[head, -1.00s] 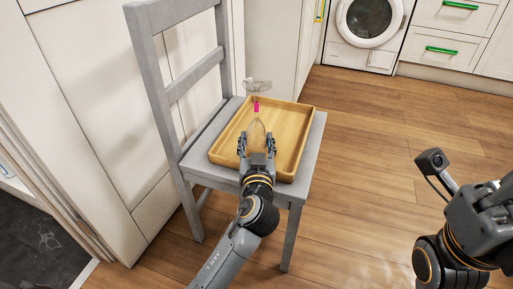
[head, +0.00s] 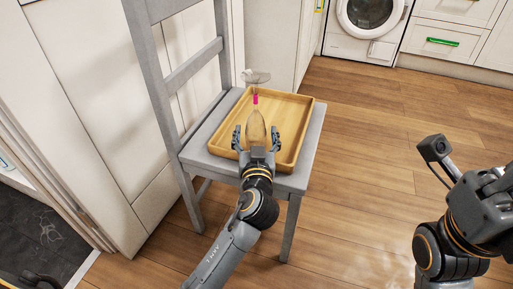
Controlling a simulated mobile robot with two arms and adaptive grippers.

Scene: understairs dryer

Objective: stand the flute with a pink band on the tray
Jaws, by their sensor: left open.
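The clear glass flute with a pink band (head: 256,99) shows over the wooden tray (head: 294,150) on the chair seat. Its round foot is uppermost in the picture, and its bowl is lower, towards my left gripper, so it looks upside down. Whether its rim touches the tray is hard to tell. My left gripper (head: 257,136) is open, with one finger on each side of the lower bowl. The gripper's body hides the bowl's lower end. My right arm is at the right edge; its fingers are not visible.
The grey chair (head: 213,137) has its backrest at the left, beside white panelling. The tray has a raised rim and bare room right of the flute. Wooden floor is clear right of the chair. A washer-like appliance (head: 368,20) stands at the back.

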